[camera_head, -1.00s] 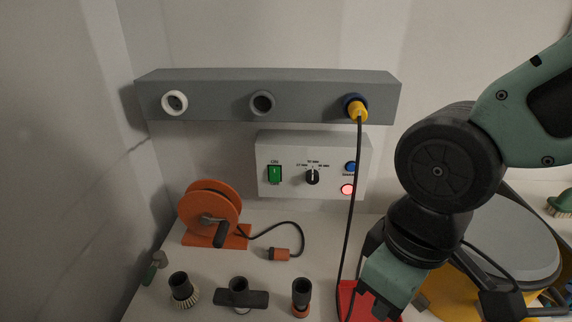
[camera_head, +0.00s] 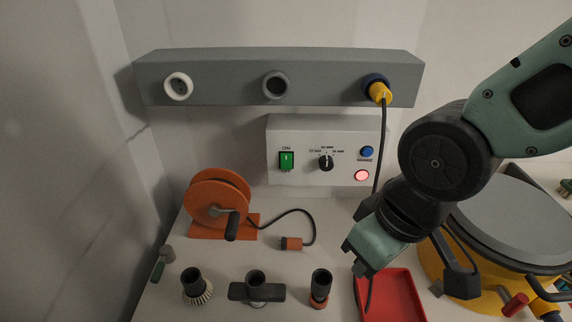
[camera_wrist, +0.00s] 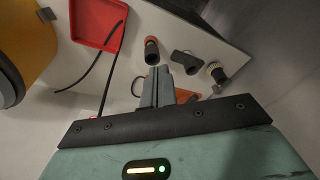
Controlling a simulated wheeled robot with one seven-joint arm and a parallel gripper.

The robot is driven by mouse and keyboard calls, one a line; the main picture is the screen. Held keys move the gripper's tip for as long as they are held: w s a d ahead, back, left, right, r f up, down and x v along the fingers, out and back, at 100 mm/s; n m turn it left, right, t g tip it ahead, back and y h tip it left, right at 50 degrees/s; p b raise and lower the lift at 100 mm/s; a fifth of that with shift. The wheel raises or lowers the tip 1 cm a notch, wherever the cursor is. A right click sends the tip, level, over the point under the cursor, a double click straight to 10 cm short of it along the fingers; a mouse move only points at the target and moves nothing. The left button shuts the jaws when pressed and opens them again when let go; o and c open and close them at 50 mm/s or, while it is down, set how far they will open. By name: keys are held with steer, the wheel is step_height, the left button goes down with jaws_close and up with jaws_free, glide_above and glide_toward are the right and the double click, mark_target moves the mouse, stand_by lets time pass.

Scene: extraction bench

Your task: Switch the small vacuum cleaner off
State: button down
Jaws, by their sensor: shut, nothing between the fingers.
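A yellow vacuum cleaner (camera_head: 434,268) with a grey lid (camera_head: 506,222) stands at the right, partly hidden behind my arm and cut by the picture edge. A red part (camera_head: 515,304) shows low on its front. On the wall, a white control box (camera_head: 311,178) has a green switch (camera_head: 286,161) marked ON, a black knob (camera_head: 326,163), a blue button (camera_head: 366,152) and a lit red lamp (camera_head: 361,175). My gripper (camera_head: 361,269) is shut and empty, in front of and below the box. Its closed fingers show in the wrist view (camera_wrist: 158,75).
A grey socket rail (camera_head: 225,75) holds a yellow plug (camera_head: 379,92), whose black cable hangs past the box. An orange reel (camera_head: 213,200), several nozzles (camera_head: 320,287) and a red tray (camera_head: 408,293) are on the bench.

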mark_target(286, 161)
steer(key=w+a+f+m+t+y+b, duration=0.25)
steer(key=w+a+f, duration=0.2)
steer(key=w, duration=0.25)
steer(key=w+a+f+m+t+y+b, duration=0.1)
steer(key=w+a+f+t+y, duration=0.25)
steer(key=w+a, duration=0.25)
steer(key=w+r+m+t+y+b, duration=0.2)
steer(key=w+m+t+y+b, duration=0.1)
steer(key=w+m+t+y, duration=0.2)
steer(key=shift+w+d+r+m+t, duration=0.25)
steer(key=shift+w+r+m+t, duration=0.1)
steer(key=shift+w+m+t, duration=1)
steer(key=shift+s+g, duration=0.1)
steer(key=shift+g, duration=0.15)
steer(key=w+f, duration=0.1)
steer(key=w, duration=0.7)
steer(key=shift+w+d+f, duration=0.15)
steer(key=shift+w+f, duration=0.05)
steer(key=shift+w, duration=0.1)
steer(key=shift+w+b, duration=0.1)
steer(key=shift+b, duration=0.25)
